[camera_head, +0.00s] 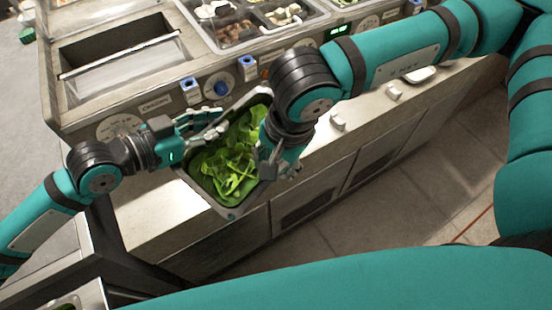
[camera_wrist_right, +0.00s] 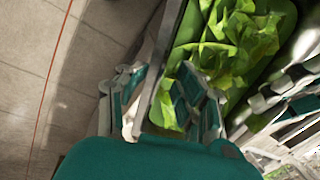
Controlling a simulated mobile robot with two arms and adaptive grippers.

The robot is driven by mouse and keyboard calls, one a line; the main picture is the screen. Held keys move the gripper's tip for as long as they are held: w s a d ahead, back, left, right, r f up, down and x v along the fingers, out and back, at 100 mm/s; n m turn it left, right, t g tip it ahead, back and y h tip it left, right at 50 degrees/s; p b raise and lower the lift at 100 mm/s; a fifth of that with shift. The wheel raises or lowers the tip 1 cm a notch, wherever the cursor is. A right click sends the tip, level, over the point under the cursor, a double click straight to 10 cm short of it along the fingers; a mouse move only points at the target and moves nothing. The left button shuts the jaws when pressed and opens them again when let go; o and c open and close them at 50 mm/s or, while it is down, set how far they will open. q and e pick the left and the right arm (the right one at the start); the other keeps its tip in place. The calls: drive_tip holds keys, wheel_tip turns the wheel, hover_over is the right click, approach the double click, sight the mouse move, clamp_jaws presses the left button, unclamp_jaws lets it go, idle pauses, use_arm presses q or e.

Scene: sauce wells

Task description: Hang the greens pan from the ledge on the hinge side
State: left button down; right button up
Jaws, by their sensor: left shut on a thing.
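The greens pan (camera_head: 190,182), a grey pan full of green leaves (camera_head: 235,155), is held tilted over the steel front shelf (camera_head: 150,225). My left gripper (camera_head: 212,124) is shut on the pan's left rim. My right gripper (camera_head: 279,172) is at the opposite rim, partly hidden by its own wrist. In the right wrist view its fingers (camera_wrist_right: 165,97) stand apart, with the pan's wall (camera_wrist_right: 160,75) between them; contact is unclear. An open well (camera_head: 120,45) with a steel bar across it is at upper left. I cannot tell which ledge is on the hinge side.
Food pans (camera_head: 245,22) sit in the counter top at the back. The front panel has a blue knob (camera_head: 218,85), dials and blue-topped fittings (camera_head: 190,88). Small knobs (camera_head: 338,123) are on the shelf to the right. The tiled floor (camera_head: 400,200) is clear.

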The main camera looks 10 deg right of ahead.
use_arm(q)
drive_tip(key=shift+d+r, duration=0.15)
drive_tip(key=shift+r, duration=0.1)
drive_tip(key=shift+s, duration=0.1)
use_arm(e)
clamp_jaws()
use_arm(q)
drive_tip(key=c, duration=1.3)
unclamp_jaws()
drive_tip(key=shift+o, duration=0.2)
drive_tip(key=shift+f, duration=0.1)
